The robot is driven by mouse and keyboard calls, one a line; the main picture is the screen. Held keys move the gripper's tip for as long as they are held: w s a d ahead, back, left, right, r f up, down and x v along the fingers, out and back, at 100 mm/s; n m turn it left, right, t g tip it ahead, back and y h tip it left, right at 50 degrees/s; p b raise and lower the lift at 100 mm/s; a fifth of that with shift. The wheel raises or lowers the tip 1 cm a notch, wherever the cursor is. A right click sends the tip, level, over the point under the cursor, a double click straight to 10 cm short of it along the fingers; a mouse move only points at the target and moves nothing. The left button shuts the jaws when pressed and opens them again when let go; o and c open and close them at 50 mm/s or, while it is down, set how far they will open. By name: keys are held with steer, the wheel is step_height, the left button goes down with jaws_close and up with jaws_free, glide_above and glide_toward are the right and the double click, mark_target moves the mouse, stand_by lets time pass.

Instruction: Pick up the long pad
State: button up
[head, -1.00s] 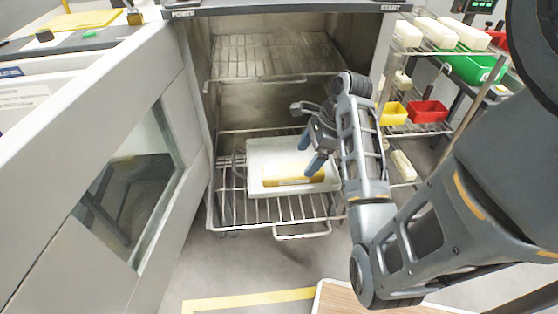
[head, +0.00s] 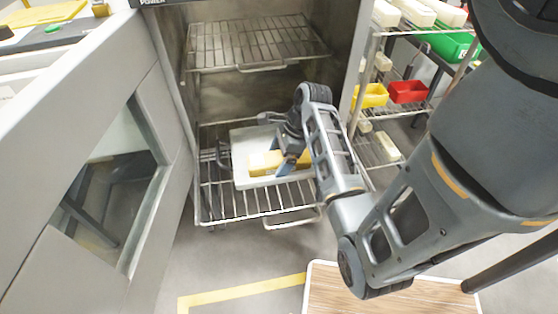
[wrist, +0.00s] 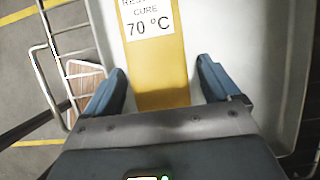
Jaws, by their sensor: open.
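The long pad is a yellow block (head: 264,163) with a white label on top reading "CURE 70 °C" in the wrist view (wrist: 160,70). It lies on a white tray (head: 240,148) on the lower wire rack inside the open oven. My gripper (head: 290,160) is down at the tray, at the right end of the pad. In the wrist view my blue fingers (wrist: 160,88) are spread open on either side of the pad, with a gap on both sides. Part of the pad's near end is hidden by the gripper body.
The lower rack (head: 262,207) is pulled out, and an upper rack (head: 257,45) hangs above it. The open oven door (head: 85,170) stands at the left. Shelves at the right hold a yellow bin (head: 370,95) and a red bin (head: 407,92). A wood-topped surface (head: 385,293) is in front.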

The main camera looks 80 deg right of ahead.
steer(key=c, duration=1.1)
steer(key=shift+o, duration=0.2)
